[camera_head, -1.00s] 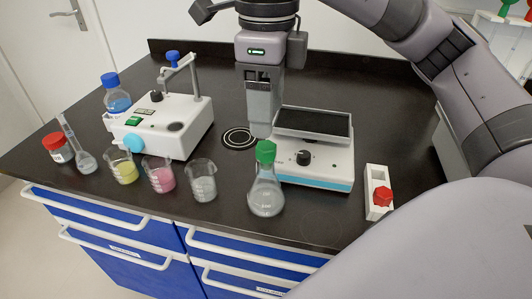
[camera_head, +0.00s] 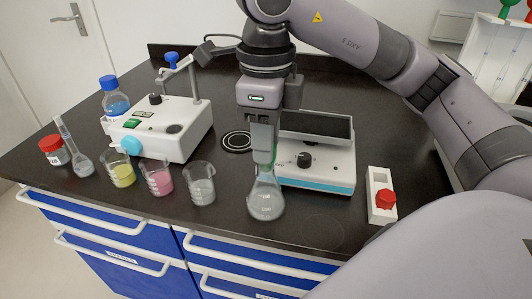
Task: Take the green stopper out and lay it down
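The conical flask (camera_head: 266,201) with clear contents stands upright at the front middle of the bench. My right gripper (camera_head: 264,157) points straight down, with its fingers at the flask's neck. Only slivers of the green stopper (camera_head: 274,156) show beside the fingers, at the flask's mouth. The near finger hides most of the stopper, so I cannot tell whether the fingers are closed on it. My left gripper is not in view.
A stirrer (camera_head: 318,160) stands right behind the flask. A beaker (camera_head: 201,190) stands to its left. A faintly ringed bench area (camera_head: 322,233) is clear at front right.

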